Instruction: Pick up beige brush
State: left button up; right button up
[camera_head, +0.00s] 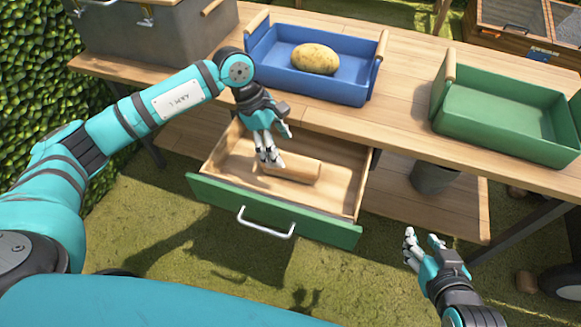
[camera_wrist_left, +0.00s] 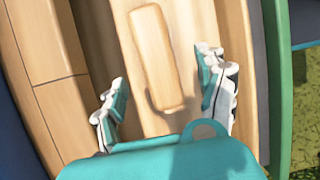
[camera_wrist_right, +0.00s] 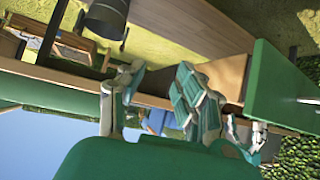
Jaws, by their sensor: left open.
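A beige wooden block-like piece, likely the beige brush (camera_head: 297,168), lies in the open drawer under the table; its bristles cannot be made out. In the left wrist view the brush (camera_wrist_left: 156,58) lies lengthwise between and beyond the fingers. My left gripper (camera_head: 268,157) is over the drawer at the brush's left end, which it partly hides. In the left wrist view my left gripper (camera_wrist_left: 163,98) is open, with its fingers on either side of the brush and apart from it. My right gripper (camera_head: 424,243) is empty, right of the drawer, with its fingers spread.
The drawer has a green front (camera_head: 270,215) with a metal handle. On the table (camera_head: 400,115) stand a blue tray (camera_head: 310,83) holding a potato (camera_head: 315,59), an empty green tray (camera_head: 505,115) and a grey box (camera_head: 150,35). A dark pot (camera_head: 433,178) stands on the lower shelf.

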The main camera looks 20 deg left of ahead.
aim_at(288, 159)
pick_arm(q)
jog(key=x, duration=0.3)
jog(key=shift+f, duration=0.1)
jog(key=b+x, duration=0.2)
jog(key=x, duration=0.2)
jog(key=shift+w+f, duration=0.2)
jog(key=shift+f, duration=0.15)
jog(key=c, duration=1.4)
jog(key=shift+o, duration=0.2)
pick_arm(e)
jog(key=w+a+r+t+y, duration=0.1)
jog(key=w+r+t, duration=0.3)
jog(key=r, duration=0.4)
jog(key=shift+w+a+t+y, duration=0.3)
jog(key=shift+a+t+y, duration=0.1)
jog(key=shift+a+t, duration=0.35)
